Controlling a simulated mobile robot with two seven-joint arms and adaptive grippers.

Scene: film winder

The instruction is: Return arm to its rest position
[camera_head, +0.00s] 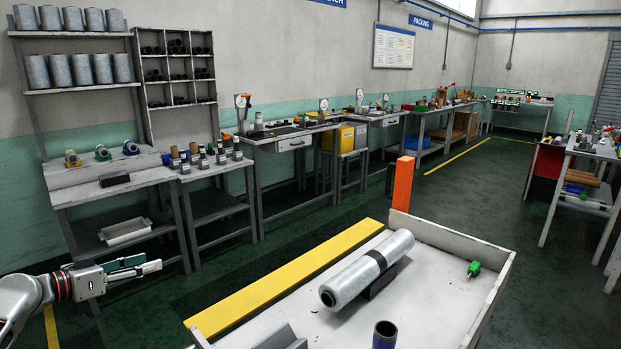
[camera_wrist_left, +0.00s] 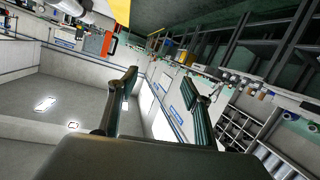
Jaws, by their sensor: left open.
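My left gripper (camera_head: 148,266) is at the lower left of the head view, with its arm coming in from the left edge. It is open and empty, held in free air to the left of the white work table (camera_head: 430,290). In the left wrist view its two fingers (camera_wrist_left: 162,84) stand apart with nothing between them. My right gripper does not show in either view. A silver film roll (camera_head: 368,270) lies on a dark support on the white table, apart from my left gripper.
A yellow bar (camera_head: 285,278) runs along the table's left edge. An orange post (camera_head: 402,184) stands at its back corner. A green part (camera_head: 474,268) and a dark blue tube (camera_head: 385,335) are on the table. A bench with a shelf of cylinders (camera_head: 80,70) stands behind my left gripper.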

